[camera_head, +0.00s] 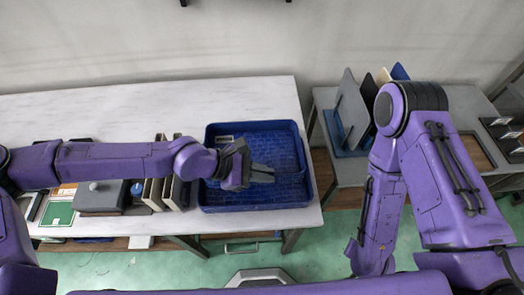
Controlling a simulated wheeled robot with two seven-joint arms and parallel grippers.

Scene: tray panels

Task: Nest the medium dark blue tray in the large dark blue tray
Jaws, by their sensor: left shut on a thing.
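The large dark blue tray (308,160) lies on the white table near its right end. Inside its rim is a blue patterned surface that looks like the medium dark blue tray (284,150); the border between the two is hard to make out, and I cannot tell whether the inner one sits flat. My left gripper (262,174) reaches in from the left over the trays, shut on what looks like the medium tray. The gripper hides part of the left side and middle. My right arm is folded at the right, and its gripper is out of view.
Several upright panels (165,185), a grey box (100,197) and a green board (59,206) stand or lie left of the trays. A grey side table (346,172) with upright panels is at the right, across a gap. The table's back is clear.

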